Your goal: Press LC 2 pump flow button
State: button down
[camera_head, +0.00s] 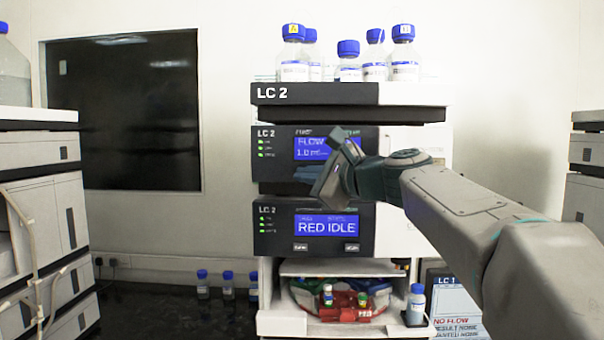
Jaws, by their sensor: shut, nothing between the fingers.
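The LC 2 stack (315,94) stands in the middle of the head view. Its upper module is the pump panel (276,171), with a blue screen (313,147) that reads FLOW and 1.0. My gripper (328,165) is shut and empty in front of this panel. It covers the right part of the screen and the area below it, so any flow button there is hidden. I cannot tell whether the fingertips touch the panel.
Several blue-capped bottles (348,63) stand on top of the stack. An open bay below holds coloured parts (346,303), with a small bottle (416,304) at its right. Other stacks stand at the left (62,190) and right edges. An LC 1 sign (455,303) is at lower right.

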jog(key=s+b, duration=0.1)
jog(key=s, duration=0.4)
jog(key=shift+a, duration=0.1)
dwell(0.7)
jog(key=s+d+f+n+g+h, duration=0.3)
jog(key=s+f, duration=0.5)
jog(key=f, duration=0.5)
jog(key=s+d+f+n+g+h, duration=0.3)
jog(key=s+d+f+n+h, duration=0.2)
jog(key=f, duration=0.8)
jog(key=s+d+f+n+g+h, duration=0.2)
jog(key=s+d+f+n+h, duration=0.2)
jog(key=s+f+n, duration=0.5)
notch_tip(320, 180, down, 5)
jog(key=s+d, duration=0.1)
jog(key=d, duration=0.1)
jog(key=shift+s+d+n+g, duration=0.3)
jog(key=shift+s+g, duration=0.05)
jog(key=shift+g, duration=0.05)
jog(key=shift+r, duration=0.1)
dwell(1.9)
